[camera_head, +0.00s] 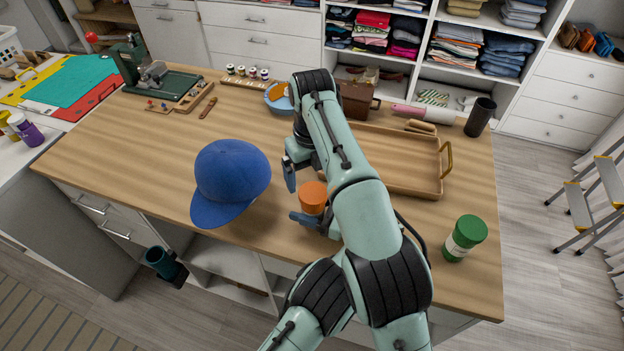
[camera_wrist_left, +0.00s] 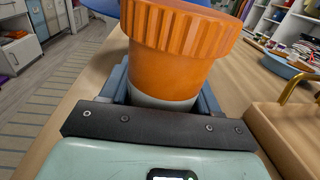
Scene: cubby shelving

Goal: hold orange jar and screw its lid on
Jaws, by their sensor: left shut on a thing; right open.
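The orange jar (camera_head: 309,210) stands upright near the front edge of the wooden table. Its ribbed orange lid (camera_head: 313,190) sits on its top; I cannot tell how tightly. In the left wrist view the jar body (camera_wrist_left: 170,72) shows with a pale band low down, and the lid (camera_wrist_left: 185,30) covers its top. My left gripper (camera_head: 308,219) is shut around the jar's lower part, with blue fingers on both sides in the wrist view (camera_wrist_left: 165,97). My right gripper (camera_head: 305,172) is open just above and behind the lid, partly hidden by the arm.
A blue cap (camera_head: 230,180) lies left of the jar. A green-lidded jar (camera_head: 464,237) stands at the right front. A wooden tray (camera_head: 420,190), a brown bag (camera_head: 355,100) and a blue bowl (camera_head: 277,103) are behind. The table's left middle is clear.

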